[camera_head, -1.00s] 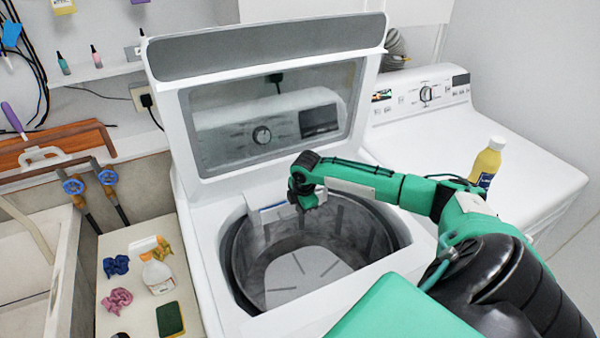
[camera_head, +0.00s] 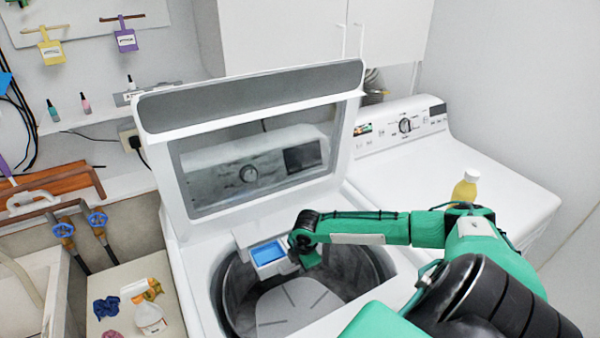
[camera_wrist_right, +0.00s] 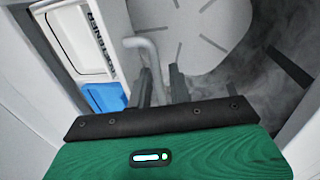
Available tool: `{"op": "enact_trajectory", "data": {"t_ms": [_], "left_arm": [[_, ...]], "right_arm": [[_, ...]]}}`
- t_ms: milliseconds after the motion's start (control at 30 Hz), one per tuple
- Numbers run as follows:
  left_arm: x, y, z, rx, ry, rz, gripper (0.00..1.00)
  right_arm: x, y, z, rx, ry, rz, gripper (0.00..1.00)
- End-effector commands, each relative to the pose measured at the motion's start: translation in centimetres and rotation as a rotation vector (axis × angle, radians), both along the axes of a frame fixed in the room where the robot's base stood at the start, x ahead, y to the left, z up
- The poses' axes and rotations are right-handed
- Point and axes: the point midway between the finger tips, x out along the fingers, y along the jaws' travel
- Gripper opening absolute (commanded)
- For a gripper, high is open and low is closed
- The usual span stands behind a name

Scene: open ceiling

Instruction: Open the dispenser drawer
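The dispenser drawer (camera_head: 267,255) is at the back left rim of the open top-loading washer (camera_head: 215,285). It stands out over the drum, and its blue inside shows from above. In the right wrist view the white drawer front with dark lettering (camera_wrist_right: 88,45) and the blue part (camera_wrist_right: 104,97) are at the left. My right gripper (camera_head: 296,258) is beside the drawer, to its right. In the wrist view its two dark fingers (camera_wrist_right: 162,85) are close together around the grey bent handle (camera_wrist_right: 148,58). The left gripper is not in view.
The washer's lid (camera_head: 255,140) stands open behind the drum. A second white machine (camera_head: 455,165) with a yellow bottle (camera_head: 466,188) is at the right. A spray bottle (camera_head: 150,317) and cloths are on the left counter. The drum's middle is clear.

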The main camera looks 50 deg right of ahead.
Motion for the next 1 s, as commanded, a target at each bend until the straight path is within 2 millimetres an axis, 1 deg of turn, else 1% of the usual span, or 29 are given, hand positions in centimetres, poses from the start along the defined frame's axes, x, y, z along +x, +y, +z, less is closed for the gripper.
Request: {"op": "enact_trajectory", "data": {"t_ms": [500,633,767,1000], "left_arm": [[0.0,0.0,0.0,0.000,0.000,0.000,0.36],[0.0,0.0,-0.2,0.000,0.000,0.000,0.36],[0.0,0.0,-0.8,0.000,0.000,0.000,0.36],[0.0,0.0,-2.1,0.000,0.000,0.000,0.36]], "right_arm": [[0.1,-0.1,0.1,-0.002,-0.004,-0.001,0.20],[0.1,-0.2,0.7,-0.004,-0.005,0.000,0.20],[-0.2,-0.1,2.5,-0.004,-0.007,0.001,0.20],[-1.2,0.2,7.9,-0.006,-0.005,0.001,0.20]]}}
